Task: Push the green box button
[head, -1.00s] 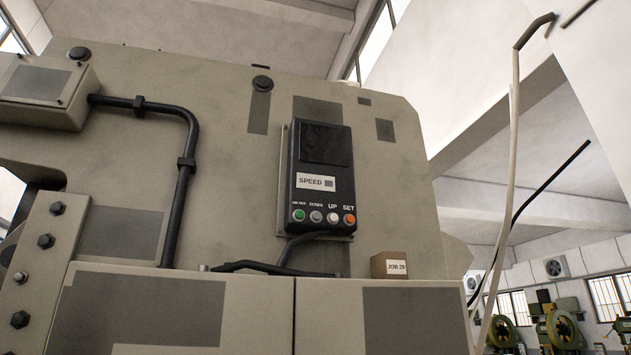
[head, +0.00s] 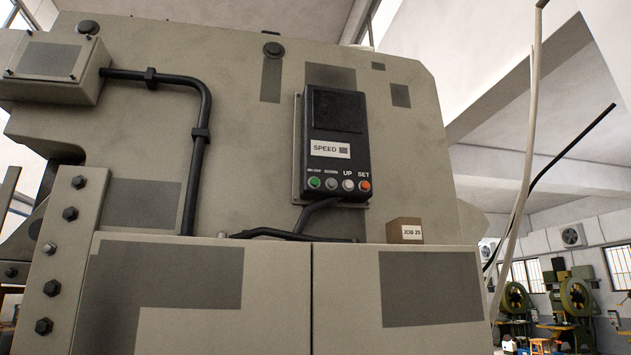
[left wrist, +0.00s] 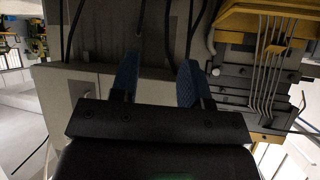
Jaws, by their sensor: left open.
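The green button (head: 314,182) is at the left end of a row of buttons on the black control box (head: 336,112), which is mounted on the big grey-beige machine. To its right in the row are a grey button (head: 331,184), a white button (head: 348,185) and an orange button (head: 364,186). My left gripper (left wrist: 158,75) shows in the left wrist view with its two blue fingers apart and nothing between them. The green button cannot be made out in that view. Neither gripper is in the head view.
A small brown box (head: 405,231) labelled JOB sits on the machine's ledge right of the control box. A black conduit (head: 201,135) runs down the machine on the left. A yellow structure with several thin bars (left wrist: 265,45) fills the upper right of the left wrist view.

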